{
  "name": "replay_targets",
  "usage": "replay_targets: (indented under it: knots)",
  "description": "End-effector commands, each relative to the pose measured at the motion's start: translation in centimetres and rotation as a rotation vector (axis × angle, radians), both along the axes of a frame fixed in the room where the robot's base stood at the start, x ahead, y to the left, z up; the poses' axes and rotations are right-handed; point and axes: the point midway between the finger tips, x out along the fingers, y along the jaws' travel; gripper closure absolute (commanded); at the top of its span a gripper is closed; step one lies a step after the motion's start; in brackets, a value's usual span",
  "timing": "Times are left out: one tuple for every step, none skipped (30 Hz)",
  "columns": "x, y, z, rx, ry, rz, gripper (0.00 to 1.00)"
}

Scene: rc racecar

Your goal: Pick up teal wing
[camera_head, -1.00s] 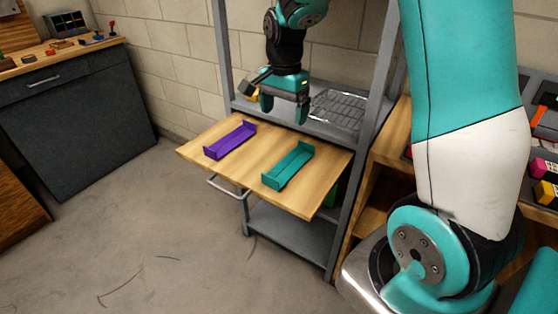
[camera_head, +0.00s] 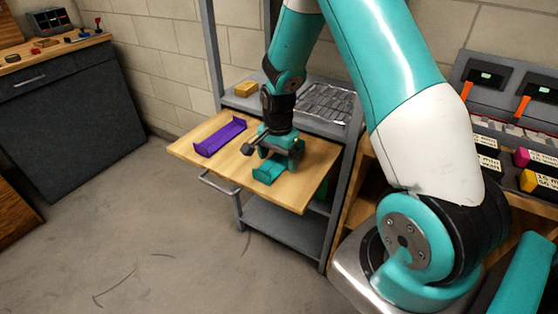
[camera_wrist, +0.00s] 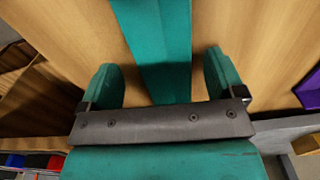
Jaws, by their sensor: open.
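The teal wing (camera_head: 268,172) lies on the wooden board of the shelf cart, partly hidden behind my gripper in the head view. My gripper (camera_head: 271,162) is open and low over the wing, pointing down. In the wrist view the teal wing (camera_wrist: 158,45) runs between the two fingers of my gripper (camera_wrist: 160,82), with a gap on each side. The fingers do not appear to touch it. I cannot tell the exact height of the fingertips over the board.
A purple wing (camera_head: 220,137) lies left of the teal one on the wooden board (camera_head: 208,161). A yellow block (camera_head: 245,88) and a wire rack (camera_head: 325,102) are on the grey shelf behind. A grey shelf post (camera_head: 345,190) stands right of the board.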

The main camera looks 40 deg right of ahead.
Motion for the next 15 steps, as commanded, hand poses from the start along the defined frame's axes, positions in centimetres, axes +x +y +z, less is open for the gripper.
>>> replay_targets:
  knots:
    - [-0.04, 0.06, -0.51, 0.000, 0.002, 0.001, 0.12]
    - [-0.02, 0.07, -0.69, 0.001, 0.001, 0.001, 0.12]
    - [0.01, 0.07, -0.82, 0.000, 0.000, 0.001, 0.12]
    - [0.02, 0.07, -0.88, 0.000, -0.001, 0.001, 0.12]
    - [0.03, 0.07, -0.90, -0.001, -0.001, 0.001, 0.12]
    - [0.04, 0.08, -0.90, -0.001, -0.001, 0.002, 0.12]
    - [0.04, 0.08, -0.89, -0.001, -0.001, 0.002, 0.12]
    - [0.05, 0.08, -0.88, -0.001, -0.001, 0.002, 0.12]
    - [0.05, 0.09, -0.88, -0.001, -0.001, 0.002, 0.12]
    - [0.04, 0.08, -0.88, -0.001, -0.001, 0.002, 0.16]
    - [0.04, 0.08, -0.88, -0.001, -0.001, 0.002, 0.23]
    - [0.03, 0.09, -0.88, -0.001, -0.001, 0.002, 0.32]
    - [0.03, 0.09, -0.87, -0.001, -0.001, 0.002, 0.39]
    - [0.03, 0.09, -0.87, 0.000, -0.001, 0.002, 0.46]
    - [0.03, 0.09, -0.87, 0.000, -0.001, 0.002, 0.55]
